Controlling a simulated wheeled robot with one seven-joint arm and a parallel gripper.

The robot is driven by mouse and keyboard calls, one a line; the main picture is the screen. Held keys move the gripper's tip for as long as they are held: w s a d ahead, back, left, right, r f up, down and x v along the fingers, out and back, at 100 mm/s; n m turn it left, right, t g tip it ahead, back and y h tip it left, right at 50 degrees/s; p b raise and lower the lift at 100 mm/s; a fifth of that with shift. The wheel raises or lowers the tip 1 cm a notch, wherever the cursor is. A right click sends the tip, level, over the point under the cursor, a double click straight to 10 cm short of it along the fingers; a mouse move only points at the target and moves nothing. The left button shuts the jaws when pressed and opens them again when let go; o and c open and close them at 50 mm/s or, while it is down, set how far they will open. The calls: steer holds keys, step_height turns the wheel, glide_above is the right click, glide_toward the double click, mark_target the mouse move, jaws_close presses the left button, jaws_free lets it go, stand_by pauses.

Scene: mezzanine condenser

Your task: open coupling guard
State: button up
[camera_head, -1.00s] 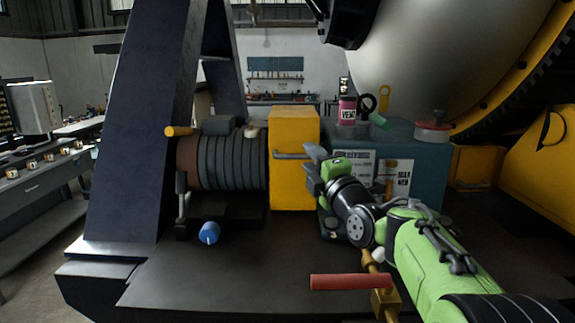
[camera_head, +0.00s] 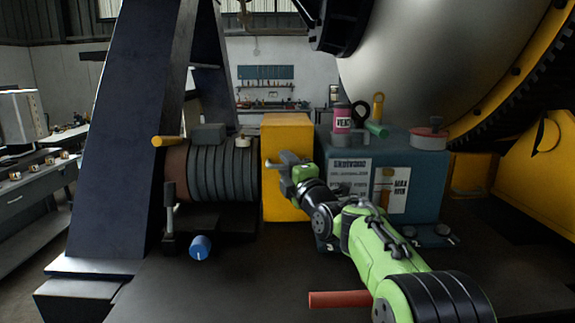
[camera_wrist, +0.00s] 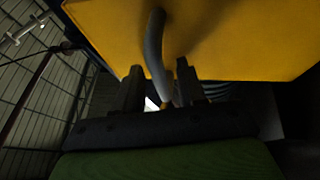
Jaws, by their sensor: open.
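The coupling guard (camera_head: 287,132) is a yellow box between the ribbed grey motor and the blue-grey box. It stands upright in the head view. Its yellow face fills the top of the wrist view (camera_wrist: 225,35). A grey bar handle (camera_wrist: 155,45) runs down from this face between my two fingers. My gripper (camera_head: 282,163) is in front of the guard's face and hides most of the handle in the head view. In the wrist view my gripper (camera_wrist: 160,80) is open, one finger on each side of the handle. I cannot tell whether either finger touches it.
The ribbed motor (camera_head: 222,172) stands left of the guard, with a blue knob (camera_head: 200,247) below it. The blue-grey box (camera_head: 425,165) stands right, carrying a pink can (camera_head: 342,120). Dark deck is clear at front left.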

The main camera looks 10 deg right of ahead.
steer(key=shift+w+f, duration=0.1)
jaws_close()
steer(key=shift+s+r+p, duration=0.15)
steer(key=shift+r+p, duration=0.2)
steer(key=shift+r, duration=0.2)
steer(key=shift+s+r+p, duration=0.15)
steer(key=shift+r+p, duration=0.2)
steer(key=shift+r, duration=0.15)
steer(key=w+r+p, duration=0.2)
steer(key=r+p, duration=0.7)
steer(key=r, duration=0.3)
steer(key=w+r+g+p, duration=0.1)
steer(key=w+r+p, duration=0.1)
steer(key=r+p, duration=0.7)
steer(key=shift+w+d+r+m+h, duration=0.3)
steer(key=shift+w+d+r, duration=0.15)
steer(key=shift+r, duration=1.2)
jaws_free()
steer(key=shift+f, duration=0.15)
